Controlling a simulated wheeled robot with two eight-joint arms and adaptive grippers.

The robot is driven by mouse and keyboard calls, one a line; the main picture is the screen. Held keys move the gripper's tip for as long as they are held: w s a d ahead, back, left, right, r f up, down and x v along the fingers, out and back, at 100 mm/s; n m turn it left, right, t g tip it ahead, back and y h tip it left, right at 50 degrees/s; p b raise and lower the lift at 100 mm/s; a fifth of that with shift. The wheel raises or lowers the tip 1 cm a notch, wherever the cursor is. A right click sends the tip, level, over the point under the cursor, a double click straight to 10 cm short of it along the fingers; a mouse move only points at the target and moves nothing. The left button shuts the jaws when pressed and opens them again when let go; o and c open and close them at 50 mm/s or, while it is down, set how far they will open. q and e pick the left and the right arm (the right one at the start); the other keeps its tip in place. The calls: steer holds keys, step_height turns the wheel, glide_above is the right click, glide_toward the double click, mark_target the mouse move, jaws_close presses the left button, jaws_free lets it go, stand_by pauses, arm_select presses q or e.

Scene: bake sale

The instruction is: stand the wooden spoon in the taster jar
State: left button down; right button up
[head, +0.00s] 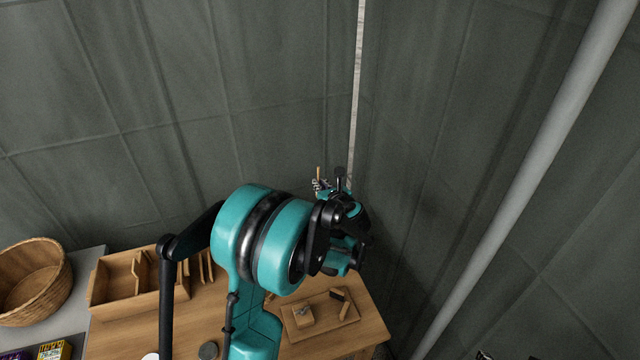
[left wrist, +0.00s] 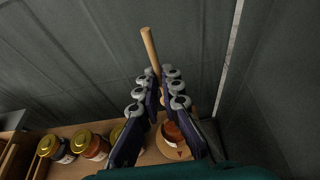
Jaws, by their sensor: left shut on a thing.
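My left gripper (head: 328,187) is raised above the far part of the table, shut on the wooden spoon. A thin pale length of the wooden spoon (head: 318,173) sticks up from its fingers. In the left wrist view, the spoon (left wrist: 150,48) rises beyond the fingertips (left wrist: 158,82), leaning slightly left; its lower part is hidden between the fingers. A brown-orange round thing (left wrist: 172,133) shows below, between the fingers; I cannot tell whether it is the taster jar. My right gripper is not in view.
Gold-lidded jars (left wrist: 90,145) stand at the table's left in the left wrist view. A wooden tray (head: 322,326) with small items lies at the table's right. A divided wooden crate (head: 120,312) and wicker basket (head: 62,290) are left. Grey walls stand behind.

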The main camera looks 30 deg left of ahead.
arm_select(q)
step_height(320, 180, down, 8)
steer(key=b, duration=0.6)
steer(key=shift+f, duration=0.1)
steer(key=shift+f+b, duration=0.4)
steer(key=shift+f, duration=0.5)
steer(key=c, duration=1.6)
jaws_free()
steer(key=shift+s+d, duration=0.1)
steer(key=v, duration=1.1)
steer(key=shift+s+d+r, duration=0.15)
steer(key=shift+s+r, duration=0.1)
steer(key=shift+s, duration=0.05)
